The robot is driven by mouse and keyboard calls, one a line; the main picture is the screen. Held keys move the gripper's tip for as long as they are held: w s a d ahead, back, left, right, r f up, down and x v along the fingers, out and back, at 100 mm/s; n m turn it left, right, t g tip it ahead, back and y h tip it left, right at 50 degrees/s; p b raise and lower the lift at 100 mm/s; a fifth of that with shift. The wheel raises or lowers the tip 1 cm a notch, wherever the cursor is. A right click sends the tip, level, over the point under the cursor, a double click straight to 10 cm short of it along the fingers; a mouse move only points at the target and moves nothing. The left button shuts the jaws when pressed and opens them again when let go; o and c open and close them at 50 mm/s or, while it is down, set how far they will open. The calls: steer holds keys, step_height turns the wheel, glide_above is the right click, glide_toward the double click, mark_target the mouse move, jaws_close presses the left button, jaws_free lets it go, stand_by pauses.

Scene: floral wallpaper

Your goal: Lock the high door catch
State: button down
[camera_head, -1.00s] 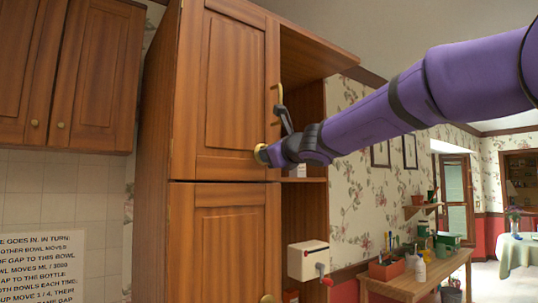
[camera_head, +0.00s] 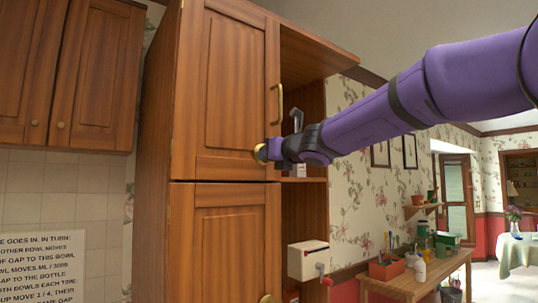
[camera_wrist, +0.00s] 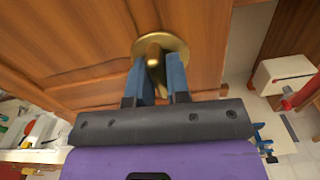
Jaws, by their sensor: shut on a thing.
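The high door catch (camera_wrist: 178,43) is a round brass plate with a raised brass piece in its middle. It is mounted low on the upper wooden cabinet door (camera_head: 225,85), near that door's right edge. In the wrist view my gripper (camera_wrist: 160,72) has its two blue fingers on either side of the raised brass piece, shut on it. In the head view my gripper (camera_head: 270,150) reaches in from the right and hides part of the catch (camera_head: 259,153). The upper door appears closed.
A brass handle (camera_head: 277,103) stands on the upper door's right edge, above my gripper. Open shelves lie to the right. A white box with a red crank (camera_head: 308,261) is mounted below. A lower door (camera_head: 228,240) is underneath.

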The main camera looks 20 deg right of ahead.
stand_by(0.3)
steer(key=c, duration=1.1)
jaws_free()
steer(key=shift+c, duration=0.2)
steer(key=v, duration=1)
steer(key=shift+s, duration=0.4)
steer(key=shift+d, duration=0.1)
